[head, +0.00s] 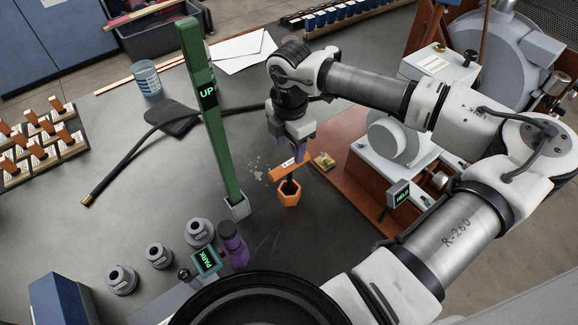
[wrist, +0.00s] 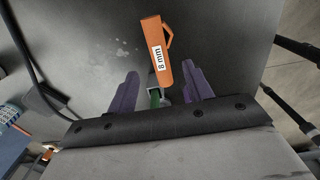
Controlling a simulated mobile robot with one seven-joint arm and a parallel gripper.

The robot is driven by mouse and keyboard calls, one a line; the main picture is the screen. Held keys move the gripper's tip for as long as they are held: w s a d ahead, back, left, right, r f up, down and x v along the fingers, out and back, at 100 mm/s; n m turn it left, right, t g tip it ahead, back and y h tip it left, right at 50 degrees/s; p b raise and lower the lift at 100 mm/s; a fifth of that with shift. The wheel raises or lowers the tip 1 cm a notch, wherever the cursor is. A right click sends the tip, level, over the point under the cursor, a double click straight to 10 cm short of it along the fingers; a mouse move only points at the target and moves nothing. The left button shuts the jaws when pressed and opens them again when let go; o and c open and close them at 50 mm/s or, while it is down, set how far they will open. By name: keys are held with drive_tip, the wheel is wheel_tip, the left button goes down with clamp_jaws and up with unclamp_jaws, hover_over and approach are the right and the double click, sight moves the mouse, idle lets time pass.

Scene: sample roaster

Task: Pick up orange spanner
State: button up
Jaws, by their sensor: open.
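The orange spanner (head: 283,170) shows in the head view as an orange bar with a white label, above an orange six-sided piece (head: 289,194) on the dark bench. A dark stem shows between the bar and this piece. In the wrist view the orange spanner (wrist: 163,56) carries an "8 mm" label and a small loop at its side. My gripper (head: 297,140) points down just above the bar. In the wrist view my gripper (wrist: 160,72) has its purple fingers apart, with the bar's near end between their tips. Contact cannot be told.
A green post (head: 203,110) marked "UP" stands left of the gripper. A roaster machine (head: 385,160) is close on the right. A black cable (head: 125,165) lies at left.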

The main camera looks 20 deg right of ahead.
sight(289, 163)
drive_tip(key=shift+f+p, duration=1.2)
drive_tip(key=shift+f, duration=2.65)
clamp_jaws()
